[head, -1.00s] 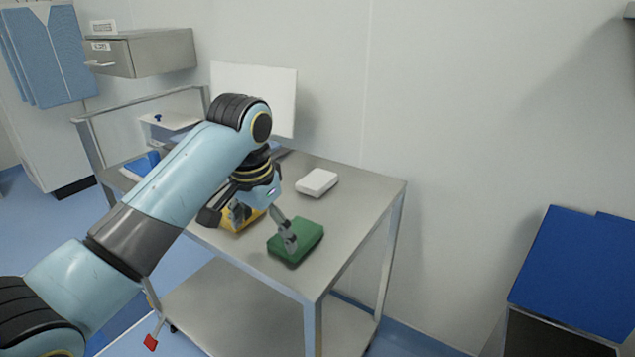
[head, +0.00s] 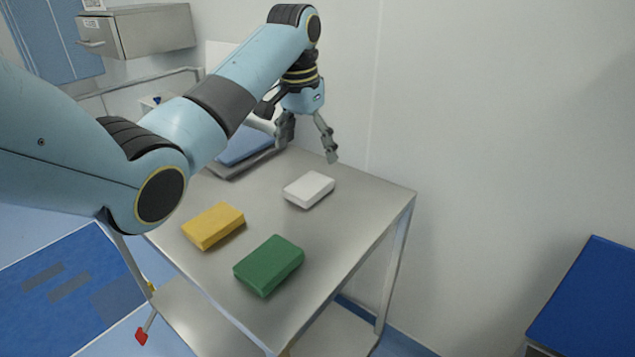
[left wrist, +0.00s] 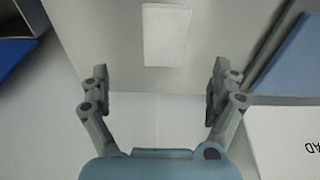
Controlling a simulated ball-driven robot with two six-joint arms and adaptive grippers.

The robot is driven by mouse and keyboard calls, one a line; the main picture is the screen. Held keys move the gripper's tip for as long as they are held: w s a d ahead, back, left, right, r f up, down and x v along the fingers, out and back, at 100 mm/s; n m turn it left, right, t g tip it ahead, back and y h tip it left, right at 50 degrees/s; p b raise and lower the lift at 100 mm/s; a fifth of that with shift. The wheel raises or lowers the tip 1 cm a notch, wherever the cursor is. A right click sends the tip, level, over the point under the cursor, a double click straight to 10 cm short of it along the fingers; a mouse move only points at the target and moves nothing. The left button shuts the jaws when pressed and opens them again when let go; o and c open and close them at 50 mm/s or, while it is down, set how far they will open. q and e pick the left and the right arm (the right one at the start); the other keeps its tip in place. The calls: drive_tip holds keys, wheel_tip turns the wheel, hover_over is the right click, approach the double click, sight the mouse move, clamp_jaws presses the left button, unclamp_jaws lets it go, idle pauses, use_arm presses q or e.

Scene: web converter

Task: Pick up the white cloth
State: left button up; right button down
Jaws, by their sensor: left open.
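The white cloth (head: 309,189) is a small folded block lying flat on the metal table, near its far right side. It also shows in the left wrist view (left wrist: 166,36), at the top, beyond and between my fingertips. My left gripper (head: 308,150) is open and empty. It hangs above the back of the table, behind the white cloth and apart from it. In the left wrist view its two fingers (left wrist: 157,80) are spread wide. My right gripper is not in view.
A yellow cloth (head: 213,226) and a green cloth (head: 269,265) lie on the metal table (head: 345,235) in front of the white one. A blue-topped flat object (head: 244,147) sits at the table's back left. The wall (head: 480,120) is close behind.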

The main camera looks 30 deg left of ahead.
sight(309, 184)
use_arm(q)
wheel_tip(309, 184, down, 4)
drive_tip(key=shift+b, duration=0.3)
drive_tip(key=shift+w+f, duration=0.15)
drive_tip(key=shift+f, duration=0.1)
drive_tip(key=f, duration=0.3)
drive_tip(key=w+f+b, duration=0.1)
drive_tip(key=f, duration=0.1)
drive_tip(key=shift+a, duration=0.35)
drive_tip(key=shift+c, duration=1.6)
drive_tip(key=c, duration=0.8)
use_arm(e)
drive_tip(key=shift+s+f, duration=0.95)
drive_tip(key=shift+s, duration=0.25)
use_arm(q)
drive_tip(key=shift+r, duration=0.15)
